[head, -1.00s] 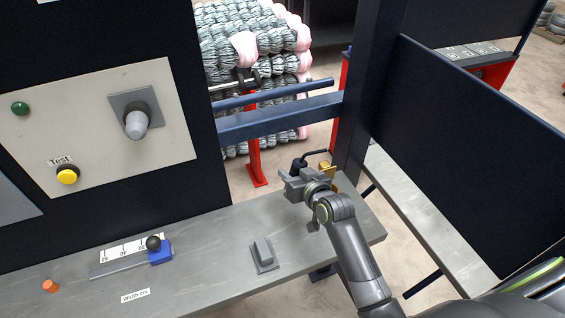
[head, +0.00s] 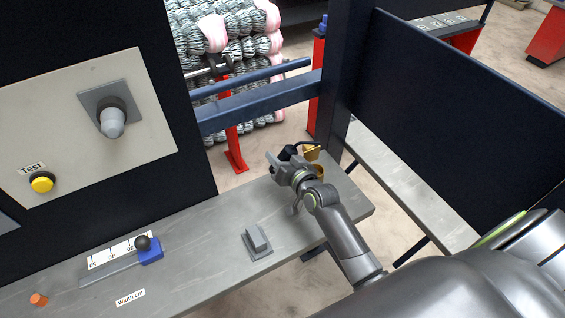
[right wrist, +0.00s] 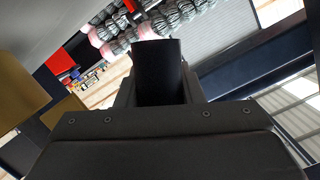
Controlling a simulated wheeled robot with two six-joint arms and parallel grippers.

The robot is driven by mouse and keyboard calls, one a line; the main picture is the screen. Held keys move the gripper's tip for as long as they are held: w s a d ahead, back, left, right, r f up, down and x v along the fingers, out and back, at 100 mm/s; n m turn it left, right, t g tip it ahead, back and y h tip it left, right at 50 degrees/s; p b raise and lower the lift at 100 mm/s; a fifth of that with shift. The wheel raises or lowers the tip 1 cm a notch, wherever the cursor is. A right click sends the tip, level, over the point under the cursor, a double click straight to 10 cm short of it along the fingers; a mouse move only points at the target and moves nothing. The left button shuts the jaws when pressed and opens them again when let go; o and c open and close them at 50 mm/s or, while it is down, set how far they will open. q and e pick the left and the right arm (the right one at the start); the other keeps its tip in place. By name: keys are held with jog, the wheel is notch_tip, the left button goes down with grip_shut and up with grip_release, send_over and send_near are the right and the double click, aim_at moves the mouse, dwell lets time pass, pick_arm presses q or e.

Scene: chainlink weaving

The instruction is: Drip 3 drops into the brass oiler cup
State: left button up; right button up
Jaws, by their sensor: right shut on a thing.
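My right gripper (head: 282,167) is shut on a small black oil can (head: 287,153), over the far right end of the grey bench. The can's thin black spout reaches right, to the brass oiler cup (head: 312,153). The cup is partly hidden behind my gripper and wrist. I cannot tell whether the spout tip is over the cup or touching it, and no drop shows. In the right wrist view the black can body (right wrist: 158,72) stands between the fingers, and brass surfaces (right wrist: 20,90) show at the left edge. My left gripper is not in view.
On the bench (head: 200,235) are a grey block on a plate (head: 257,240), a blue slider with a black knob (head: 150,252) on a scale, and an orange peg (head: 39,300). A dark post (head: 345,80) and panel (head: 450,110) stand close behind and right of my arm.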

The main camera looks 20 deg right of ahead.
jog(key=f+m+t+b, duration=0.1)
jog(key=b, duration=0.2)
jog(key=a+f+m+t+y+b, duration=0.1)
jog(key=m+b, duration=0.1)
jog(key=b, duration=0.2)
jog(key=shift+w+a, duration=0.25)
jog(key=shift+a, duration=0.05)
jog(key=shift+r+m, duration=0.15)
jog(key=shift+m, duration=0.15)
jog(key=shift+r, duration=0.2)
jog(key=shift+f, duration=0.25)
jog(key=shift+r+m+t+b, duration=0.65)
jog(key=shift+r+m+t, duration=0.35)
jog(key=shift+r+m, duration=0.85)
dwell(1.8)
jog(key=shift+r, duration=0.15)
dwell(1.4)
notch_tip(320, 180, down, 3)
jog(key=n, duration=0.1)
jog(key=n+g, duration=0.1)
jog(key=shift+a+r+n, duration=0.1)
jog(key=shift+r+n, duration=0.1)
jog(key=shift+n, duration=0.15)
jog(key=shift+f+n+g+p, duration=0.45)
jog(key=shift+f+n+g, duration=0.15)
jog(key=shift+f+n, duration=0.35)
jog(key=shift+f, duration=0.15)
